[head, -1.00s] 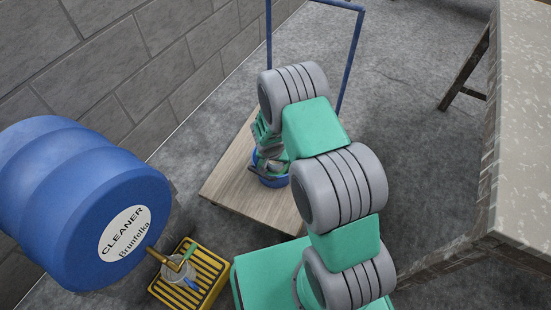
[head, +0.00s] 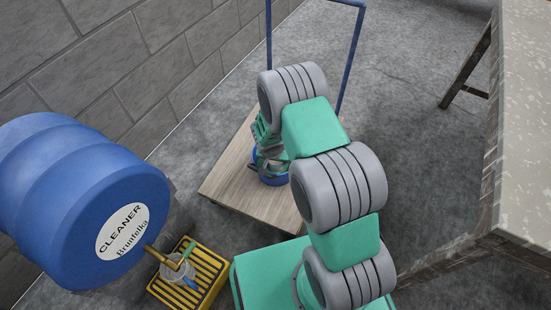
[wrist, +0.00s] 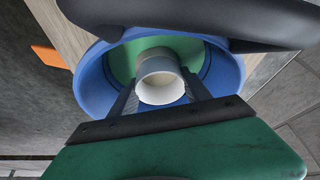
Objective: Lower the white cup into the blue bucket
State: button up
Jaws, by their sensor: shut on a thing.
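The white cup (wrist: 160,80) is between the two dark fingers of my gripper (wrist: 162,92), which is shut on it. Its open mouth faces the wrist camera. The blue bucket (wrist: 92,82) surrounds the cup in the wrist view, with a green surface inside. I cannot tell how far the cup is below the rim or whether it touches the green surface. In the head view the bucket (head: 268,179) is mostly hidden behind my gripper and arm, and the cup cannot be made out there.
The bucket stands on a wooden platform cart (head: 232,172) with a blue handle frame (head: 352,55). A blue cleaner barrel (head: 75,200) lies at left, its tap over a clear container (head: 177,268) on a yellow grate (head: 205,262). A speckled-top table (head: 525,110) stands at right.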

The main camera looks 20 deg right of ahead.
jog(key=shift+f+b, duration=1.25)
jog(key=shift+f, duration=0.3)
dwell(0.4)
jog(key=o, duration=1.4)
